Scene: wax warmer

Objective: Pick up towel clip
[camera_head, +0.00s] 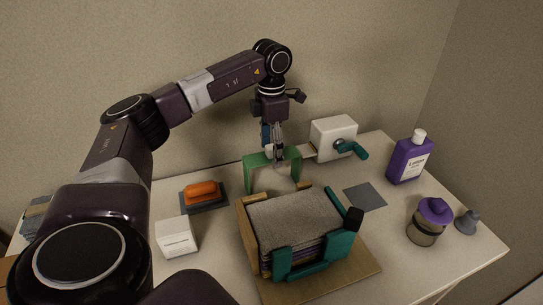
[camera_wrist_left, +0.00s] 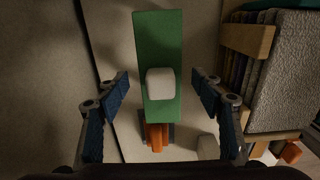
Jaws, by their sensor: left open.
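No object is plainly marked as the towel clip, and I cannot tell for sure which it is. A green arch-shaped piece (camera_head: 257,172) stands behind the towel stack. In the left wrist view, the green piece (camera_wrist_left: 158,40) has a small white rounded block (camera_wrist_left: 160,83) over it. My left gripper (camera_head: 279,158) points down at the green piece. It is open, with its blue-padded fingers (camera_wrist_left: 160,80) on either side of the green piece and white block, apart from both. My right gripper is out of view.
Grey towels (camera_head: 295,220) fill a wooden holder close beside the green piece. A white box with a teal crank (camera_head: 334,137) stands right behind it. An orange-topped block (camera_head: 203,192) and white box (camera_head: 177,238) are left; a purple bottle (camera_head: 408,158) and jar (camera_head: 429,222) are right.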

